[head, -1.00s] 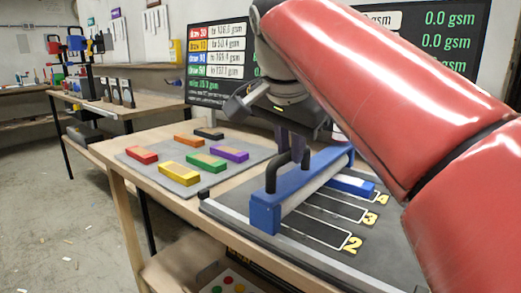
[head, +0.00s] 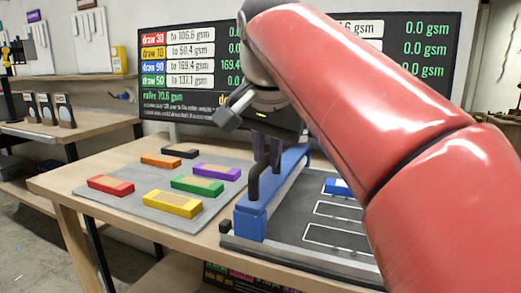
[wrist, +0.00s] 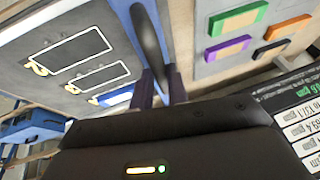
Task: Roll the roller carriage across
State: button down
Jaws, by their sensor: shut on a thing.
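The roller carriage (head: 250,222) is a long blue beam with a dark upright handle (head: 253,180). It lies across the left end of the dark bed (head: 288,222). My gripper (head: 266,150) is shut on the handle from above. In the wrist view, the handle (wrist: 150,40) runs down between the two purple fingers (wrist: 161,92). A blue block (head: 337,187) lies in an outlined slot right of the carriage; it also shows in the wrist view (wrist: 117,97). My red arm hides the bed's right side.
A grey mat (head: 112,207) left of the bed holds several coloured blocks, including red (head: 110,186), yellow (head: 172,204) and green (head: 197,185). A dark screen (head: 190,90) listing draws and gsm values stands behind the table.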

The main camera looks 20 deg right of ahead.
jog(key=shift+w+a, duration=0.1)
jog(key=shift+a, duration=0.1)
jog(key=c, duration=1.4)
grip_release()
jog(key=shift+o, duration=0.2)
jog(key=shift+r, duration=0.1)
jog(key=d+v, duration=0.1)
jog(key=v, duration=0.6)
jog(key=shift+a+r+p, duration=0.3)
jog(key=shift+a, duration=0.25)
